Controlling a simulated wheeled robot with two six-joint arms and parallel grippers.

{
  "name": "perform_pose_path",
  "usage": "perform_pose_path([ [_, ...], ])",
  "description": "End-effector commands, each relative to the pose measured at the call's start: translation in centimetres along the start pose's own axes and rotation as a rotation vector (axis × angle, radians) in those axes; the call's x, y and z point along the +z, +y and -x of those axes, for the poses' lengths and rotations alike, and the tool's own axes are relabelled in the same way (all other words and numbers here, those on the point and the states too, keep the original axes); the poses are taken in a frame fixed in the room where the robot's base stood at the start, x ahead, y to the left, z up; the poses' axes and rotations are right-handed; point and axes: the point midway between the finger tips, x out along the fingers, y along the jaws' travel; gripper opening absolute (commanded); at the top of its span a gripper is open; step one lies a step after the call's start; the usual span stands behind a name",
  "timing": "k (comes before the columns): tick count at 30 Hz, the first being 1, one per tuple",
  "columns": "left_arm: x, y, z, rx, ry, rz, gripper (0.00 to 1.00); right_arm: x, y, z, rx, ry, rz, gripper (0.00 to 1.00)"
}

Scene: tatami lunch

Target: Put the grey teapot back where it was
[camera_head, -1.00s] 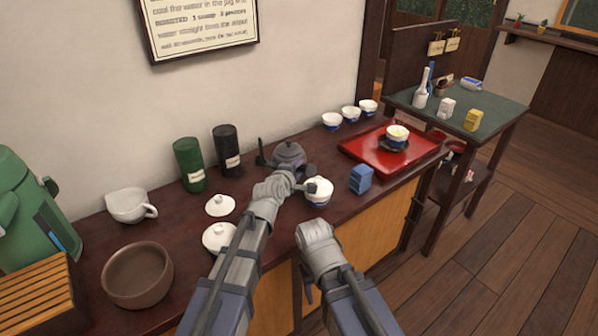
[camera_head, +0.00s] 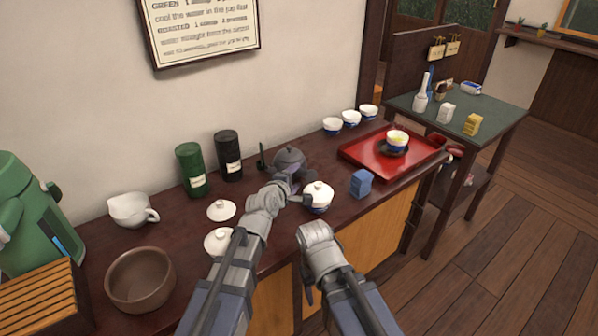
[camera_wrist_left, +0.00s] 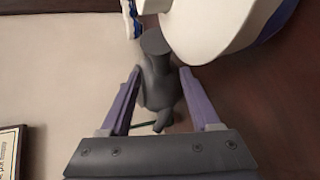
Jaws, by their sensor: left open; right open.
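The grey teapot (camera_head: 289,160) stands on the dark counter, behind my left gripper, with its lid on. My left gripper (camera_head: 296,190) is open close in front of it and hides part of its front. In the left wrist view, a grey rounded part (camera_wrist_left: 158,80), seemingly of the teapot, lies between the two open purple fingers; I cannot tell whether they touch it. My right gripper (camera_head: 309,294) is open and empty, low in front of the counter edge, its fingers mostly hidden by its wrist.
Two canisters, green (camera_head: 191,170) and black (camera_head: 229,156), stand left of the teapot. A red tray (camera_head: 365,154) holds a cup.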

Motion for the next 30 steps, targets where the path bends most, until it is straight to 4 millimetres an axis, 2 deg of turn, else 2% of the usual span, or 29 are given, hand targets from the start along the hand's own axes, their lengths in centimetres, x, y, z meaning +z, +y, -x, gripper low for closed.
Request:
perform_pose_path([
  [1,0.1,0.2,1.8,0.0,0.001,0.001,0.63,0.1,0.1,0.8,0.0,0.0,0.0,0.58],
  [3,0.1,0.2,3.2,0.0,0.001,0.001,0.63,0.1,0.1,1.2,0.0,0.0,0.0,0.58],
  [9,0.0,0.1,6.4,0.001,0.001,0.001,0.63,0.1,0.2,2.2,0.0,0.0,0.0,0.58],
  [12,0.0,0.1,7.3,0.0,0.001,0.001,0.63,0.1,0.2,2.5,0.0,0.0,0.0,0.58],
  [18,0.0,0.0,8.0,0.0,0.0,0.0,0.63,0.2,0.2,2.7,0.0,0.0,0.0,0.58],
  [30,0.0,0.0,7.9,0.0,0.0,0.0,0.63,0.2,0.2,2.6,0.0,0.0,0.0,0.58],
])
